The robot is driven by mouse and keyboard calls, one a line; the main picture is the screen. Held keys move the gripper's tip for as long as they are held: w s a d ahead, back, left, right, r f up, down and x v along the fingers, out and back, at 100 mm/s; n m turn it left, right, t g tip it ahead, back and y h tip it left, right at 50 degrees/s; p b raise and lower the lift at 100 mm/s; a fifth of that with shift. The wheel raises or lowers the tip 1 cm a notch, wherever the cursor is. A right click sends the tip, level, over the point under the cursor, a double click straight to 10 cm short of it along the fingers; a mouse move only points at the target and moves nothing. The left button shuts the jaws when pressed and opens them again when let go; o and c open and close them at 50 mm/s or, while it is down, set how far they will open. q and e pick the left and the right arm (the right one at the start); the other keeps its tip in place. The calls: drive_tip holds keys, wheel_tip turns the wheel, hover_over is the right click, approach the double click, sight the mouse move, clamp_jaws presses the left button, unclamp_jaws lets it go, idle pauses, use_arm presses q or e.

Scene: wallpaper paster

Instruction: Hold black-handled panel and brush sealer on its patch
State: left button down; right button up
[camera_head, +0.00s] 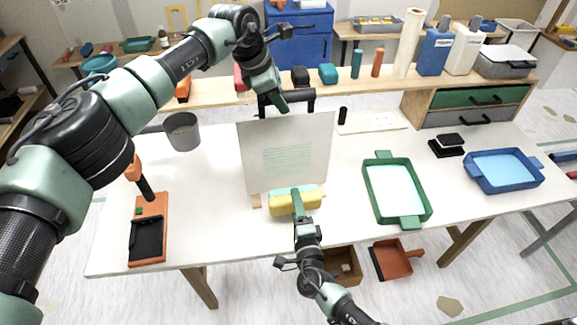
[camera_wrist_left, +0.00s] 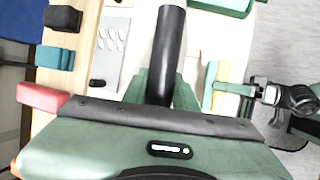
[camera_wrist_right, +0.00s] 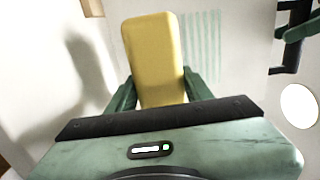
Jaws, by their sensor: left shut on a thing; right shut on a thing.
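The off-white panel (camera_head: 250,165) stands upright on the white table, with a black handle (camera_head: 309,95) at its top. Pale green streaks form a patch (camera_head: 290,160) on its face, also seen in the right wrist view (camera_wrist_right: 202,45). My left gripper (camera_head: 272,103) is shut on the black handle (camera_wrist_left: 168,50). My right gripper (camera_head: 298,203) is shut on a yellow block with a pale teal edge (camera_head: 312,202), low in front of the panel. The block fills the space between the fingers in the right wrist view (camera_wrist_right: 155,60). I cannot tell whether it touches the panel.
A green-rimmed tray (camera_head: 427,203) lies right of the panel, and a blue tray (camera_head: 474,180) farther right. An orange-and-black tool (camera_head: 149,225) lies at the left, near a grey mug (camera_head: 182,132). Bottles (camera_head: 434,52) stand on the back shelf.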

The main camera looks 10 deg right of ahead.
sight(291, 204)
drive_tip(key=o, duration=0.5)
drive_tip(key=c, duration=0.5)
drive_tip(key=shift+s+a+r+m, duration=0.1)
drive_tip(key=shift+a+r+m, duration=0.15)
drive_tip(key=shift+m, duration=0.35)
drive_tip(key=shift+s+a+r+m, duration=0.15)
drive_tip(key=shift+r+m, duration=0.1)
drive_tip(key=shift+m, duration=0.35)
drive_tip(key=m, duration=0.2)
drive_tip(key=a+r+m, duration=0.1)
drive_tip(key=m, duration=0.1)
drive_tip(key=shift+s+r+m, duration=0.15)
drive_tip(key=shift+m, duration=0.15)
drive_tip(key=r+m, duration=0.1)
drive_tip(key=m, duration=0.2)
drive_tip(key=s+a+r+m, duration=0.1)
drive_tip(key=m, duration=0.3)
drive_tip(key=a+r+m, duration=0.1)
drive_tip(key=m, duration=0.3)
drive_tip(key=shift+s+a+r, duration=0.1)
drive_tip(key=shift+s+a, duration=0.1)
